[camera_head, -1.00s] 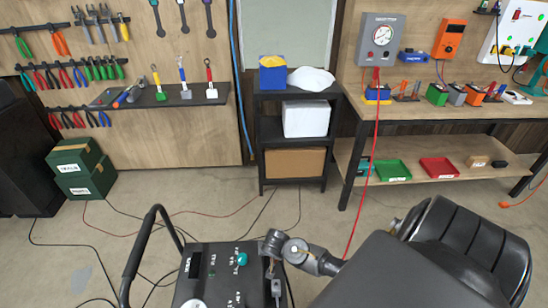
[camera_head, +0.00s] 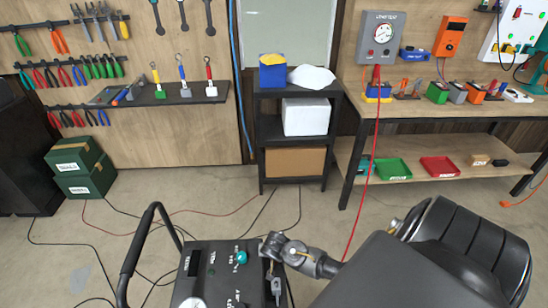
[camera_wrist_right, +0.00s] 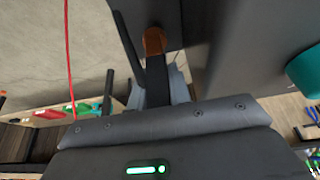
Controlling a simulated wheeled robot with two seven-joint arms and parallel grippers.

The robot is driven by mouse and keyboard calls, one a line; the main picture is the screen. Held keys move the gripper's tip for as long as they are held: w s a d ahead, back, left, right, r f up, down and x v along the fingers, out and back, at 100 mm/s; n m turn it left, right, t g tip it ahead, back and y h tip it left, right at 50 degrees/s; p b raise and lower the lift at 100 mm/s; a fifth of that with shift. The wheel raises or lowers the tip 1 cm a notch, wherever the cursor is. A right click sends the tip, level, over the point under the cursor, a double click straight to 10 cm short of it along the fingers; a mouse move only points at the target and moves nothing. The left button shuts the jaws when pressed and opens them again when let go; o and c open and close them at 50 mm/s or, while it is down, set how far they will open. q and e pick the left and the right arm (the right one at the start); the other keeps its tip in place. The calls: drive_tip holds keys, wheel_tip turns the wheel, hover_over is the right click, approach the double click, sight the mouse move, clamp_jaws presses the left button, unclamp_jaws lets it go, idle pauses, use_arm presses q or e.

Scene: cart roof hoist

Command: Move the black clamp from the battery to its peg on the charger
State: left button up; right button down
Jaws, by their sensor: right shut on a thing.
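The charger (camera_head: 208,258) is a dark box with a teal knob and a black tube handle, at the bottom of the head view. My right gripper (camera_head: 273,286) is at the charger's right edge, pointing down. It is shut on a dark piece that fits the black clamp (camera_wrist_right: 156,82), which shows as a black strip with a copper-coloured round end in the right wrist view. Most of the clamp is hidden. I cannot tell whether it touches its peg. The teal knob (camera_wrist_right: 305,72) is at the right of the wrist view. My left gripper is not in view.
A red cable (camera_head: 372,165) hangs from a grey gauge box (camera_head: 382,38) down to the floor. Dark cables lie on the floor around the charger. A black shelf stand (camera_head: 262,130) and a workbench (camera_head: 440,112) stand behind. Green cases (camera_head: 82,168) stand at left.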

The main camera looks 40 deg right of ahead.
drive_tip(key=shift+f, duration=0.35)
drive_tip(key=c, duration=1.2)
unclamp_jaws()
drive_tip(key=v, duration=1.1)
drive_tip(key=shift+f, duration=0.15)
